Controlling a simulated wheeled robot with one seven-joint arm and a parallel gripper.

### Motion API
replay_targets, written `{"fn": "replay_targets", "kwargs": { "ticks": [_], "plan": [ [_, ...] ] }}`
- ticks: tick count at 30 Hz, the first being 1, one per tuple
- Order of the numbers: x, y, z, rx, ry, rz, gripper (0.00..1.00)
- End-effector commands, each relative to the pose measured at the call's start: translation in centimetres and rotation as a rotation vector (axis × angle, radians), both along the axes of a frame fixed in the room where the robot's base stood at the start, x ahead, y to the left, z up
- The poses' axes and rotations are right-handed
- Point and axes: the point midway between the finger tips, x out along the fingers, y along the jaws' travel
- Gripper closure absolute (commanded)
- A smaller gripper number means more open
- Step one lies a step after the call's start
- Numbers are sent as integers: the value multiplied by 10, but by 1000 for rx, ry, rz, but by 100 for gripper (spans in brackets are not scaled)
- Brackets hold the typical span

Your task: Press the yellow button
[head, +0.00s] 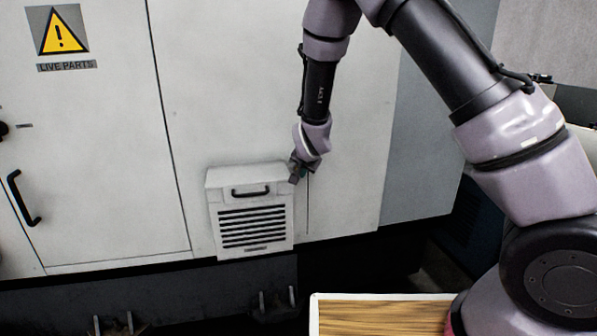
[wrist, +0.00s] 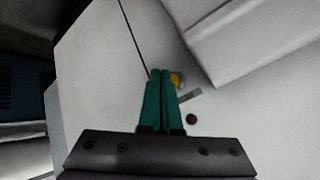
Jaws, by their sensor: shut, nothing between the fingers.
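The yellow button (wrist: 177,79) shows in the wrist view on the pale cabinet panel, just right of my fingertips and partly covered by them. My gripper (wrist: 162,73) has its two green fingers together with nothing between them. Its tips overlap the button's left edge in the picture; I cannot tell whether they touch it. In the head view my gripper (head: 293,178) is at the upper right corner of the vented box, and the button is hidden there.
A vented box (head: 250,212) with a black handle juts from the panel, close to my gripper. A small label (wrist: 190,96) and a dark round spot (wrist: 192,119) lie near the button. A wooden-topped surface (head: 380,316) is at the bottom. A warning sign (head: 58,32) is upper left.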

Motion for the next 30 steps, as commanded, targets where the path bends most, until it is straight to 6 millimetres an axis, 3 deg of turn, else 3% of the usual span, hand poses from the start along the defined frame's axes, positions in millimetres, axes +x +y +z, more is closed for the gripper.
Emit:
{"fn": "replay_targets", "kwargs": {
  "ticks": [5, 19, 30],
  "plan": [
    [-4, -1, 0, 0, 1, 0, 100],
    [-45, -13, 0, 0, 0, 0, 100],
    [-48, -14, 0, 0, 0, 0, 100]
  ]
}}
